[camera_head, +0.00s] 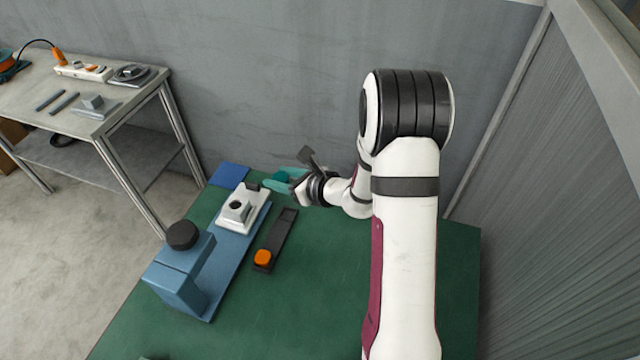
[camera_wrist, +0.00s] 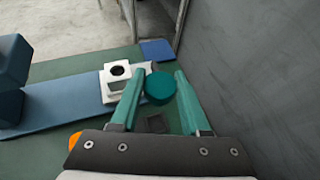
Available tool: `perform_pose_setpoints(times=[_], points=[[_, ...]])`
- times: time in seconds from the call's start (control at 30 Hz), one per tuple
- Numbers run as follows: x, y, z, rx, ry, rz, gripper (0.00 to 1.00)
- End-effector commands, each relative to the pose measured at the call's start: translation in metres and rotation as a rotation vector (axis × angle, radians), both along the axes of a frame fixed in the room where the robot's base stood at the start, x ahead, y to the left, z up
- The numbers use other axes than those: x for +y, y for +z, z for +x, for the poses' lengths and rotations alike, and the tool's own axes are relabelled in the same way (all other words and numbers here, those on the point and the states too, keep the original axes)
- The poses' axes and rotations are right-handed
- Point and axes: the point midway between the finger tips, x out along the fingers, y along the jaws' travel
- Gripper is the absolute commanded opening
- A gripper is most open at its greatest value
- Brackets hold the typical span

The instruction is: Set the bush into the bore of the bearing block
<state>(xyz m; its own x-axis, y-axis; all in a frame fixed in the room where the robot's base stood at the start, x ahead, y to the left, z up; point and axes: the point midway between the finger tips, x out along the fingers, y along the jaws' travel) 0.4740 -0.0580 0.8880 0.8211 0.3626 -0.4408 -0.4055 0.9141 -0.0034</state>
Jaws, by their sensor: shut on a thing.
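The bearing block (camera_head: 228,218) is white, with a dark round bore in its raised part facing up. It also shows in the wrist view (camera_wrist: 112,94), left of my gripper, with the bore uncovered and empty. My gripper (camera_wrist: 160,82) has teal fingers and is shut on the bush (camera_wrist: 160,90), a teal round piece between the fingertips. In the head view my gripper (camera_head: 279,182) is right of the block and a little behind it. The bush is apart from the block. Its underside is hidden.
The block stands on a blue base plate (camera_head: 222,255) with a blue upright (camera_head: 182,275) topped by a black knob at its front. A dark strip with an orange button (camera_head: 263,257) lies to the right. A blue mat (camera_head: 229,174) lies behind. A wall closes the back.

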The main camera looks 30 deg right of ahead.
Motion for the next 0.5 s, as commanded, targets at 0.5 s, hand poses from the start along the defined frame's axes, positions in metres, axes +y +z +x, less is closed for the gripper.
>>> perform_pose_setpoints(times=[0.5], points=[[0.109,-0.009,0.042,0.0,0.18,0.009,0.0]])
